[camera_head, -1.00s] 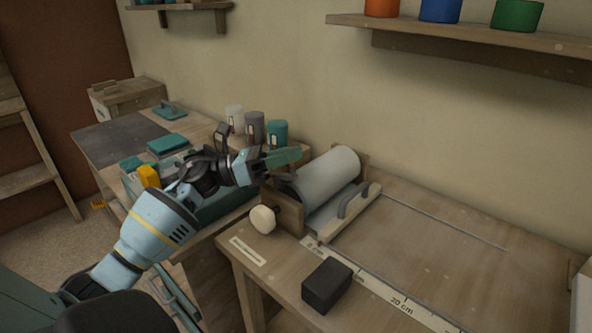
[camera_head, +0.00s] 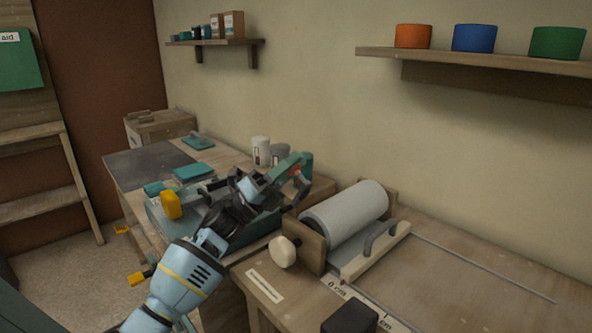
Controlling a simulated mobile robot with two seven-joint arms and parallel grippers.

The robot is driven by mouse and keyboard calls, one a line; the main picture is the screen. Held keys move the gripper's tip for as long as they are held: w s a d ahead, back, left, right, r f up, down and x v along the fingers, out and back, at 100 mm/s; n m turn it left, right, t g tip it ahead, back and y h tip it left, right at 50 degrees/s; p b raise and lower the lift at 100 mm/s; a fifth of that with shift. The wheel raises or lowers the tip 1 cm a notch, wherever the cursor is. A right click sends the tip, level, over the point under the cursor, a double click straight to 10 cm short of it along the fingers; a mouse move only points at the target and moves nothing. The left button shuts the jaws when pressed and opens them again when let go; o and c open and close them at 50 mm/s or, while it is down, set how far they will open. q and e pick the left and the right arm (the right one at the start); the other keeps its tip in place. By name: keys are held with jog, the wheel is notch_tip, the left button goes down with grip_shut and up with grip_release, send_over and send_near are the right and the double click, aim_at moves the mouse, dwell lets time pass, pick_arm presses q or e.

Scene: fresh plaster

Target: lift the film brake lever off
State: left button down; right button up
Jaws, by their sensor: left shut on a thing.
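My left gripper (camera_head: 268,183) is shut on a long green piece (camera_head: 286,166), which looks like the film brake lever. The piece is held up at a slant, and a small reddish spot shows near its right end. The film roll (camera_head: 345,217), a pale grey cylinder, lies in a wooden holder (camera_head: 312,246) to the right of the gripper, with a cream round knob (camera_head: 283,251) on its left end. The held piece looks clear of the roll and holder. The gripper's fingers partly hide the piece's lower end. My right gripper is not in view.
A white canister (camera_head: 261,150) and other canisters stand behind the gripper. A teal toolbox (camera_head: 160,218) with a yellow item (camera_head: 172,205) is at the left. The right bench top is mostly clear.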

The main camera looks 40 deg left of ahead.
pick_arm(q)
jog(key=shift+a+n, duration=0.1)
jog(key=shift+n, duration=0.2)
jog(key=c, duration=1.1)
grip_release()
jog(key=shift+c, duration=0.2)
jog(key=shift+f, duration=0.1)
jog(key=b+v, duration=0.1)
jog(key=v, duration=0.6)
jog(key=shift+s+a+b, duration=0.2)
jog(key=shift+s+b, duration=0.1)
jog(key=shift+b, duration=0.1)
jog(key=shift+f, duration=0.15)
